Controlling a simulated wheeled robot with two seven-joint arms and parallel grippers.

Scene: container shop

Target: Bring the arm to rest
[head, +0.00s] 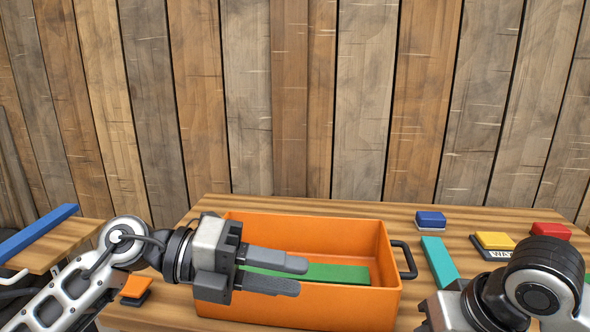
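My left gripper (288,275) comes in from the left and hangs over the near left part of the orange box (345,230). Its two grey fingers point right with a narrow gap between them, and I see nothing in the gap. A green block (335,273) lies inside the box, partly behind the fingers. My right arm (535,290) shows at the lower right, but its gripper's fingers are not in view.
The box, with a black handle (404,260), stands on a wooden table (300,204). Right of it are a teal block (440,262), a blue block (430,218), a yellow block (494,241) and a red block (551,231). An orange block (135,287) lies left.

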